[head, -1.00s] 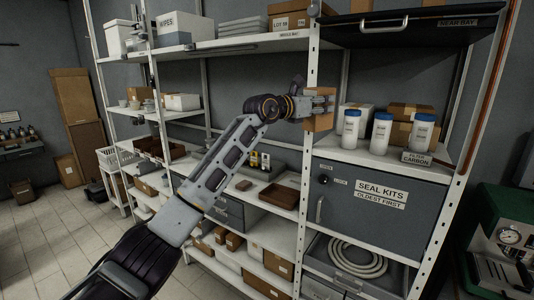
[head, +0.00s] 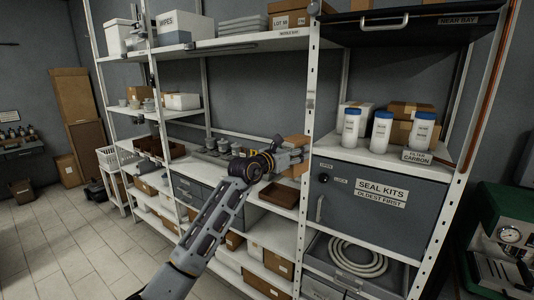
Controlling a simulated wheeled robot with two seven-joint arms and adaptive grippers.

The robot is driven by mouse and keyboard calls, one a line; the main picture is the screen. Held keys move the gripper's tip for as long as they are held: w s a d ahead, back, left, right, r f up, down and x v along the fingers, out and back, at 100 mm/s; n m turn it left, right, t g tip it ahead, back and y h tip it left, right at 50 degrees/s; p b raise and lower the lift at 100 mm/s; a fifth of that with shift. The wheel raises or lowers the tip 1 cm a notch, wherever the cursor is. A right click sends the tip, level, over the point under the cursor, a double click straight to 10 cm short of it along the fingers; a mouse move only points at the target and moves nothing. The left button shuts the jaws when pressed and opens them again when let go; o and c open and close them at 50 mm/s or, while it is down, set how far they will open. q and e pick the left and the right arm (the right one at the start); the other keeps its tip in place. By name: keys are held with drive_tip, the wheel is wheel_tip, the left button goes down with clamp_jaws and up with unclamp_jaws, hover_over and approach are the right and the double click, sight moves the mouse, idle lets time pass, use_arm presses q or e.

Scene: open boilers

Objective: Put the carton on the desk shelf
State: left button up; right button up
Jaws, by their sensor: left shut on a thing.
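My left gripper (head: 290,157) is shut on a small brown carton (head: 296,142); the gripper's fingers cover the carton's middle. The carton is held beside the white upright post, in the middle bay of the rack. It is above the white desk-height shelf (head: 234,180), near a brown open tray (head: 280,194) on that shelf. I cannot tell whether the carton touches anything. My right gripper is not in view.
Several grey metal parts (head: 223,146) stand at the back of the middle bay. Right of the post are white bottles with blue lids (head: 382,132) above a grey seal kits cabinet (head: 373,195). An upper shelf (head: 240,42) runs overhead.

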use_arm(q)
drive_tip(key=s+a+f+n+t+y, duration=0.1)
drive_tip(key=s+a+f+n+y, duration=0.15)
drive_tip(key=a+f, duration=0.45)
drive_tip(key=s+a+f+n+t+y, duration=0.15)
drive_tip(key=s+a+f, duration=0.25)
drive_tip(key=f, duration=0.7)
drive_tip(key=s+a+f+n+t+y, duration=0.1)
drive_tip(key=s+a+f+t+y, duration=0.15)
drive_tip(key=a+f, duration=0.45)
drive_tip(key=s+a+f+n+y+b, duration=0.1)
drive_tip(key=s+a+f+n+y, duration=0.1)
drive_tip(key=s+a+f, duration=0.5)
drive_tip(key=s+a+f+n+y, duration=0.2)
drive_tip(key=s+a+f+y, duration=0.2)
drive_tip(key=s+f, duration=0.5)
drive_tip(key=s+a, duration=0.2)
drive_tip(key=s, duration=0.1)
drive_tip(key=shift+s+a+f+b, duration=0.15)
drive_tip(key=shift+a+f+b, duration=0.2)
